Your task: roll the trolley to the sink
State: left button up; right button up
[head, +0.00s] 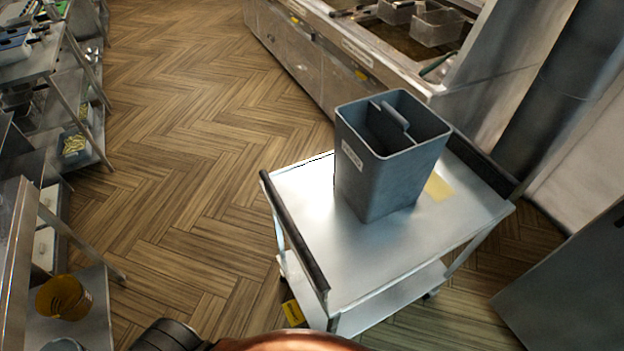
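The trolley (300,195) is a metal two-shelf cart with dark handle bars along its left and right ends. It stands right of centre in the head view, close in front of me. A grey divided bin (375,185) with a white label stands upright on its top shelf, beside a yellowish patch. The lower shelf (395,300) is partly hidden under the top. No sink can be made out. Neither of my grippers shows; only dark and orange-brown parts, seemingly of my own body, show at the bottom edge.
A frying range (330,65) with baskets stands behind the trolley. A metal table with shelves (35,65) and another shelf unit with a brown bucket (63,298) line the left. A grey panel (570,285) is at right. Open wooden floor (180,130) lies left of the trolley.

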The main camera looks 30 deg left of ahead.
aim_at(346, 276)
jog(key=u, duration=0.1)
jog(key=k, duration=1.1)
jog(key=u, duration=0.8)
